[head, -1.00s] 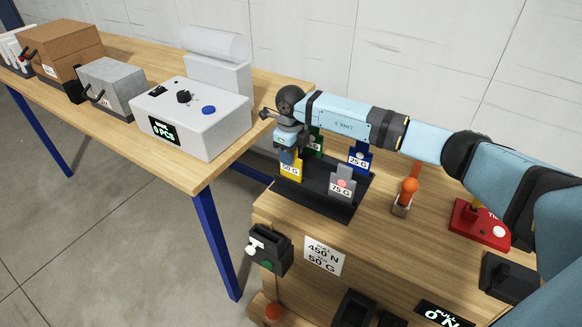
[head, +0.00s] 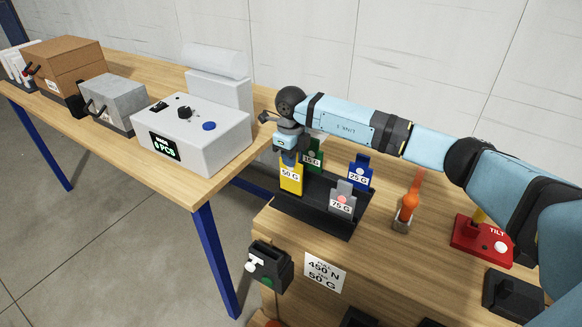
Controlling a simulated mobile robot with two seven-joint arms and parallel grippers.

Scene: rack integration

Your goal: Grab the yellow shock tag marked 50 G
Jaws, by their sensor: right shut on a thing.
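The yellow tag marked 50 G (head: 291,181) stands at the left of a black tag rack (head: 320,222). My right gripper (head: 288,160) comes down on it from above and is shut on its top. I cannot tell whether the tag's foot touches the rack. A green tag marked 35 G (head: 313,157) stands just behind it, partly hidden by my wrist. A blue tag marked 25 G (head: 359,172) and a grey tag marked 75 G (head: 342,198) stand in the rack to the right. My left gripper is not in view.
A sign reading 450 N and 50 G (head: 325,272) hangs on the bench front. An orange-topped post (head: 407,208) and a red TILT device (head: 481,242) stand right of the rack. A white counter box (head: 198,135) stands on the left table.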

